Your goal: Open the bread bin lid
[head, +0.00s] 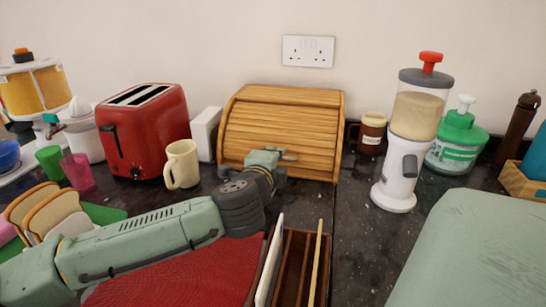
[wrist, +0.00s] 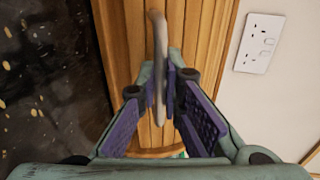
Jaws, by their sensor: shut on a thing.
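The wooden bread bin (head: 285,100) stands against the back wall, with its slatted roll lid (head: 270,128) covering the front that I can see. My gripper (head: 287,156) is at the lower front of the lid in the head view, and my arm hides part of the bin's bottom edge. In the wrist view my gripper (wrist: 162,80) is shut on a pale bar-shaped handle (wrist: 158,38) that runs along the wooden lid (wrist: 128,45).
A cream mug (head: 182,164) and a red toaster (head: 145,130) stand left of the bin. A brown mug (head: 371,133) and a dispenser (head: 396,165) stand to its right. A wooden divided tray (head: 290,262) lies in front. A wall socket (head: 308,51) is above.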

